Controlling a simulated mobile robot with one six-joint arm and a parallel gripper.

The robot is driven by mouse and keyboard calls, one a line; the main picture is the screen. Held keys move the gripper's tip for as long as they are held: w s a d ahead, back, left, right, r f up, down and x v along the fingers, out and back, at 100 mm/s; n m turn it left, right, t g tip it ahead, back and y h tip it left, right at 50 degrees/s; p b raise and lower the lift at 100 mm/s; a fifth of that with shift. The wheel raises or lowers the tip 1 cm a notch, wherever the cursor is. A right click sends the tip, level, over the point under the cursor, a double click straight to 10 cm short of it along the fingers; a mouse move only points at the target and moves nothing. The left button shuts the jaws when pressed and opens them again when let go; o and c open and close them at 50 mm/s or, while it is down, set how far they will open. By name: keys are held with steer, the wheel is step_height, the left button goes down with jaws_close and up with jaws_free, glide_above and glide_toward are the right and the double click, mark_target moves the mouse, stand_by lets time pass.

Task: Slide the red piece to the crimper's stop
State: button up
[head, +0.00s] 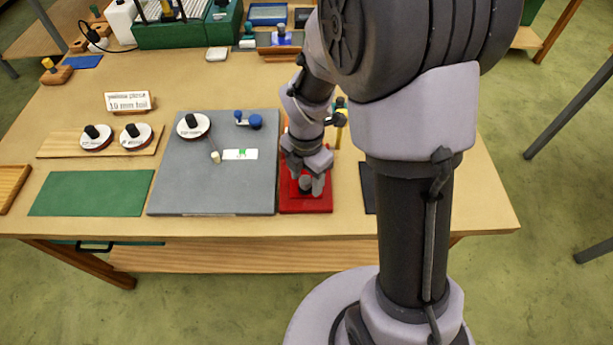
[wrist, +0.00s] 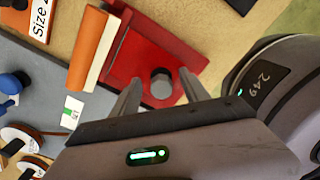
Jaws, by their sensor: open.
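The red crimper (head: 320,207) is a flat red base beside the grey board, partly hidden by my gripper (head: 308,186) in the head view. In the wrist view, the crimper (wrist: 190,30) carries a long orange part (wrist: 88,48) on its left. A dark round knob (wrist: 161,84) stands on a red surface there. I cannot tell whether that surface is a separate red piece or part of the crimper. My gripper (wrist: 160,76) is open, with its fingers apart on either side of the knob. The stop cannot be made out.
A grey board (head: 190,185) lies left of the crimper, bearing a white disc (head: 193,125), a blue-knobbed part (head: 248,120) and a white card with a green mark (head: 240,154). A green mat (head: 92,193) lies further left. A dark mat (head: 368,185) lies right of the crimper.

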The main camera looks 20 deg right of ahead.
step_height(320, 180, up, 18)
steer(key=p, duration=0.6)
steer(key=shift+f+p, duration=0.25)
steer(key=shift+p, duration=0.1)
